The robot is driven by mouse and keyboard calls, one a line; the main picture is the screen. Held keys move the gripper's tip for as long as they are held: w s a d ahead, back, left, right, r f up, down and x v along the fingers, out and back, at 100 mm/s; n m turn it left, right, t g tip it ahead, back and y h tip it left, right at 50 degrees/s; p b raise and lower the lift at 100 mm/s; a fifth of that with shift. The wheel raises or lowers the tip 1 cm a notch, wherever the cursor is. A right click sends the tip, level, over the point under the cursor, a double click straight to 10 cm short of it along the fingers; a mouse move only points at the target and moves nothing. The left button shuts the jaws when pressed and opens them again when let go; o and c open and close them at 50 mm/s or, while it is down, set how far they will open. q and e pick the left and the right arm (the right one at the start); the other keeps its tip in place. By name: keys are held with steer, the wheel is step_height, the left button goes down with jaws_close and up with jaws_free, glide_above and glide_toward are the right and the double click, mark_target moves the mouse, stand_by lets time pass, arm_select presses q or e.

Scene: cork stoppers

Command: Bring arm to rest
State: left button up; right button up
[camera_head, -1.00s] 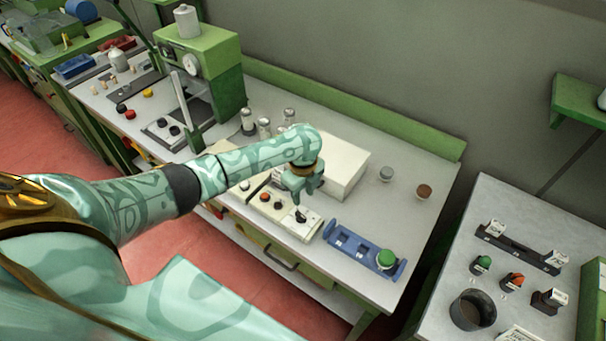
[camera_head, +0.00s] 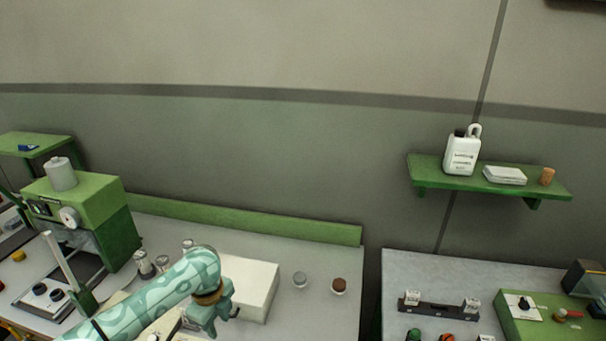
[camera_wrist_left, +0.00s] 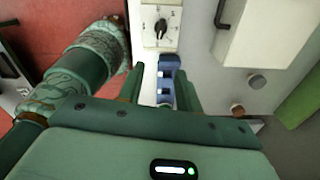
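My left arm comes in from the lower left of the head view. Its gripper (camera_head: 222,318) hangs over the workbench, just in front of the white box (camera_head: 250,285), with nothing visible in it. A patterned teal part of my own body shows at the left of that view. My right gripper is not in view.
A green press (camera_head: 85,210) stands at the left, with several small jars beside it. A grey stopper (camera_head: 300,279) and a brown one (camera_head: 339,285) sit right of the box. A second table (camera_head: 430,270) and a wall shelf (camera_head: 440,178) are at the right.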

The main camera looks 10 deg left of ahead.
arm_select(q)
steer(key=s+d+n+t, duration=0.45)
steer(key=s+d, duration=0.35)
steer(key=s, duration=0.2)
steer(key=s+a+r+n+t+y, duration=0.3)
steer(key=s+a+r+n+y, duration=0.2)
steer(key=s+a+r+n, duration=0.45)
steer(key=s+d+f+g+h+b, duration=0.15)
steer(key=f+b, duration=0.35)
steer(key=f, duration=1.3)
steer(key=s+d+f+g+h+b, duration=0.1)
steer(key=s+f+g+h+b, duration=0.3)
steer(key=f, duration=1.4)
steer(key=s+f+n+b, duration=0.1)
steer(key=s+f+b, duration=0.4)
steer(key=s+f, duration=0.5)
steer(key=s+f+n+g+b, duration=0.1)
steer(key=s+f+b, duration=0.4)
steer(key=s+f, duration=0.5)
step_height(320, 180, down, 7)
steer(key=shift+d+f+n+b, duration=0.2)
steer(key=shift+n+b, duration=0.15)
steer(key=shift+n, duration=0.25)
steer(key=shift+y, duration=0.25)
